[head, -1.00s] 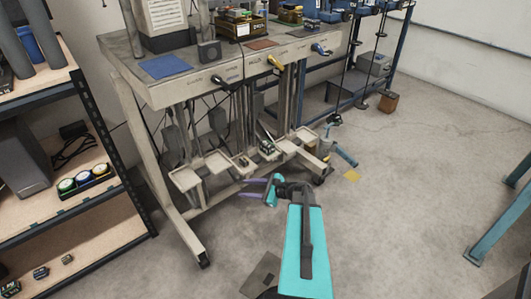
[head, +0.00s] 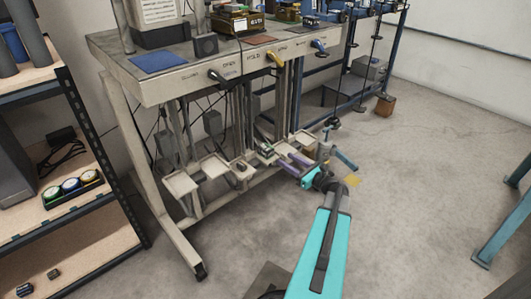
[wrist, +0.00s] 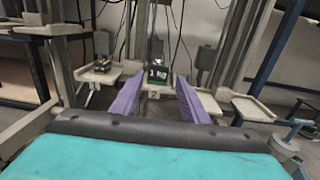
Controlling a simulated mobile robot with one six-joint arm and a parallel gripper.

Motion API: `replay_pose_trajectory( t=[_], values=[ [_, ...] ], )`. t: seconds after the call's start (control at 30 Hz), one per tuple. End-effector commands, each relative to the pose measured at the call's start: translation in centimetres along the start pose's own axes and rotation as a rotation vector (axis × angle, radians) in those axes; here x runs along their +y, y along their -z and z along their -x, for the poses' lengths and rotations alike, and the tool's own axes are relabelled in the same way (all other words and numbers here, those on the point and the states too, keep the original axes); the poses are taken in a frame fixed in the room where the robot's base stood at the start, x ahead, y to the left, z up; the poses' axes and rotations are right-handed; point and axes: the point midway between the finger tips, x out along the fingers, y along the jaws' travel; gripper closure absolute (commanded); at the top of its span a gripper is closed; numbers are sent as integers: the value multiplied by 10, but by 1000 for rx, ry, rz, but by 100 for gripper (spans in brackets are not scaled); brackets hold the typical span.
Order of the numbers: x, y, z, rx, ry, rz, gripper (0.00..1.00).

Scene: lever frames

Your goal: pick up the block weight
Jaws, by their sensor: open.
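A dark green block weight (wrist: 157,75) marked "1 KG" sits on a small pale tray numbered 2 (wrist: 153,94) in the wrist view. In the head view this block (head: 265,151) is on one of the low trays under the bench. My gripper (head: 282,161) is open and empty, its purple fingers pointing at that tray. In the wrist view the block shows between and beyond the fingers of my gripper (wrist: 155,92), apart from both.
Thin upright posts and cables rise behind the trays.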

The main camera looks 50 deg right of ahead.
Motion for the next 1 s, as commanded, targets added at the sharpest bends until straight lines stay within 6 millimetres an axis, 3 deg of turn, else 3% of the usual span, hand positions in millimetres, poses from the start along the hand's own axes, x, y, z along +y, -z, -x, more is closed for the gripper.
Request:
replay_pose_trajectory(
  t=[0.23,0.7,1.0],
  values=[
    [-1,2,-14,1,0,2,59],
    [-2,2,-76,1,1,2,59],
    [-2,0,-84,1,3,1,59]
  ],
)
